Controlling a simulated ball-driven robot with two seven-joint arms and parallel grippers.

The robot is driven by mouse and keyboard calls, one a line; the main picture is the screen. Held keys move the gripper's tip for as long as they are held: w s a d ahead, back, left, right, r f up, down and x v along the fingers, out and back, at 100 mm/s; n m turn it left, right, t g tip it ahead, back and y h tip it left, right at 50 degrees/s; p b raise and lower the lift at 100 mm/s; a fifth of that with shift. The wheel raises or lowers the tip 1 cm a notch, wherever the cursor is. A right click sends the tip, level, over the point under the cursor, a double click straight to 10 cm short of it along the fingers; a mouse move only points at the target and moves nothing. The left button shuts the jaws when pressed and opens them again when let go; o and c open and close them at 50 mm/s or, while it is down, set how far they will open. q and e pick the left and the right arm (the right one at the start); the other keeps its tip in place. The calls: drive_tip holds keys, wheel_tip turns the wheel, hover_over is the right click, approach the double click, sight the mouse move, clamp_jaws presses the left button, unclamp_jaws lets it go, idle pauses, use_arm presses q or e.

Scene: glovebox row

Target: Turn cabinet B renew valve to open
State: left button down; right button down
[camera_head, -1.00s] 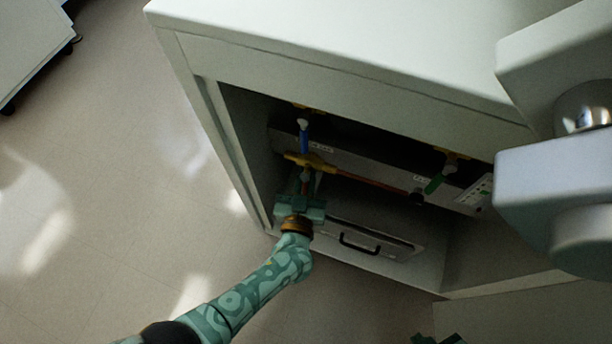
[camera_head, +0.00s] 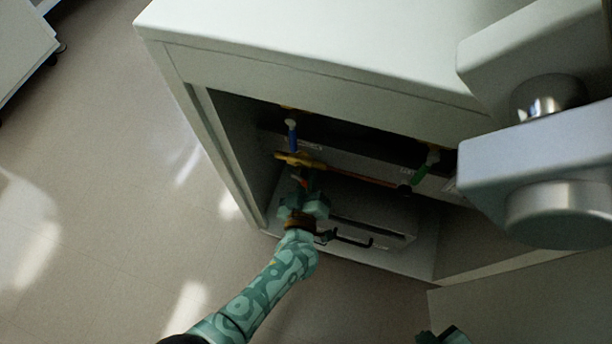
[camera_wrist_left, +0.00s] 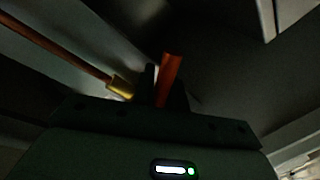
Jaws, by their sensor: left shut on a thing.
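The renew valve has a yellow body (camera_head: 300,160) on a copper pipe (camera_head: 365,178) inside the open cabinet bay. My left gripper (camera_head: 303,186) reaches in from below and is shut on the valve's red-orange handle. In the left wrist view the handle (camera_wrist_left: 170,72) stands up between the dark fingers, beside a brass fitting (camera_wrist_left: 120,88) on the pipe. Part of the handle is hidden by the gripper. A small dark teal part of my right gripper (camera_head: 442,336) shows at the bottom edge; its jaws are not clear.
A black drawer handle (camera_head: 352,241) is close beside my left gripper. The bay's left wall (camera_head: 232,150) is near. Pale blocks (camera_head: 545,175) jut out at right.

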use_arm(q)
drive_tip(key=shift+s+f, duration=0.1)
use_arm(e)
drive_tip(key=shift+d, duration=0.1)
idle(0.3)
use_arm(q)
drive_tip(key=c, duration=1.5)
unclamp_jaws()
drive_tip(key=shift+o, duration=0.3)
